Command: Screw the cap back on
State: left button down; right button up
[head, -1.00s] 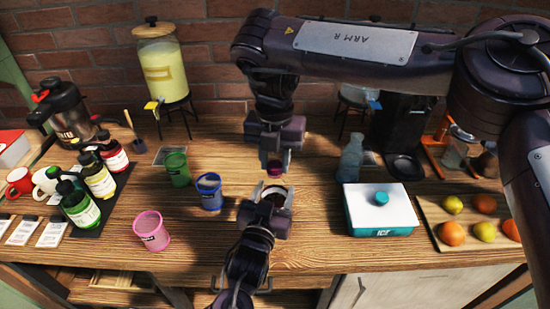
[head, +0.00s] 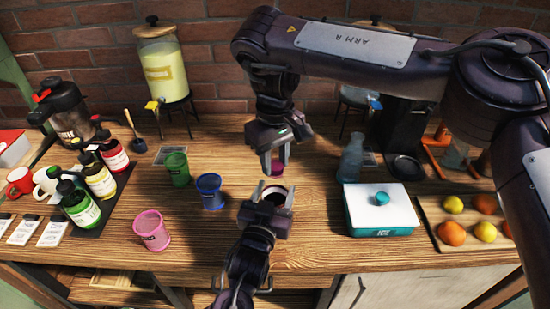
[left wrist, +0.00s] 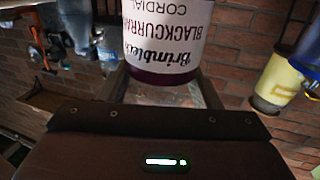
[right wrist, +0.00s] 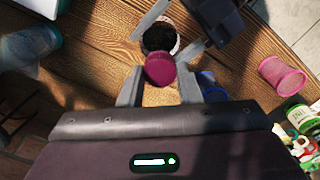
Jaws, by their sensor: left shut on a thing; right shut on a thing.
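My left gripper (head: 270,193) is shut on a jar (left wrist: 170,40) with a white label reading Blackcurrant Cordial, near the table's middle. The jar's dark open mouth (right wrist: 160,38) faces up in the right wrist view. My right gripper (head: 275,166) is shut on a dark magenta cap (right wrist: 160,69), which also shows in the head view (head: 277,168). The cap is held apart from the jar, above and behind it in the head view. In the right wrist view the cap overlaps the near edge of the mouth; the exact gap is hard to tell.
Blue (head: 210,191), green (head: 177,169) and pink (head: 151,231) cups stand left of the grippers. A white-lidded box (head: 381,210) and a clear bottle (head: 351,158) stand to the right. Several bottles sit on a dark tray at left. A fruit board (head: 430,212) lies far right.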

jog(key=m, duration=0.6)
jog(key=shift+m, duration=0.4)
jog(key=m, duration=0.4)
jog(key=shift+d, duration=0.1)
jog(key=o, duration=0.9)
jog(key=shift+r, duration=2.25)
jog(key=shift+c, duration=0.2)
